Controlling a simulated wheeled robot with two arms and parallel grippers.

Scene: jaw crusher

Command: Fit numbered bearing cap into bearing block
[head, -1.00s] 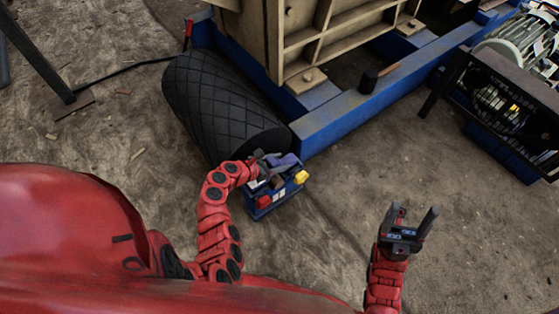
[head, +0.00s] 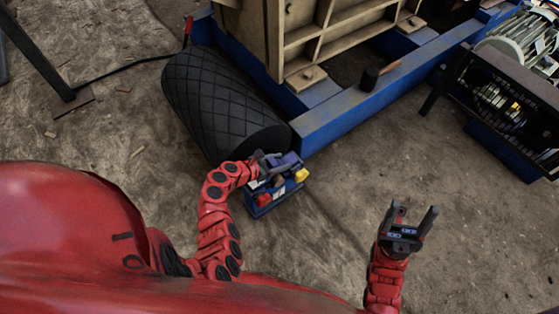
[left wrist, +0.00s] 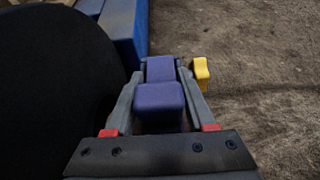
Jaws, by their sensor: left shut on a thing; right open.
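My left gripper (head: 270,160) is shut on a purple-blue cap (head: 288,160). In the left wrist view the cap (left wrist: 159,97) sits between the two grey fingers (left wrist: 160,85). No number on it can be read. The cap is at the far side of a small blue bearing block (head: 262,208) on or just above the floor; whether they touch I cannot tell. A red piece (head: 263,200) and a yellow piece (head: 301,175) are on the block. The yellow piece also shows right of the fingers in the left wrist view (left wrist: 201,73). My right gripper (head: 407,222) is open and empty.
A large black ribbed roller (head: 220,105) lies close left of the block. A blue steel frame (head: 345,125) of the crusher stands behind. A motor behind a dark guard (head: 500,105) is at upper right. Bare floor lies between the block and my right gripper.

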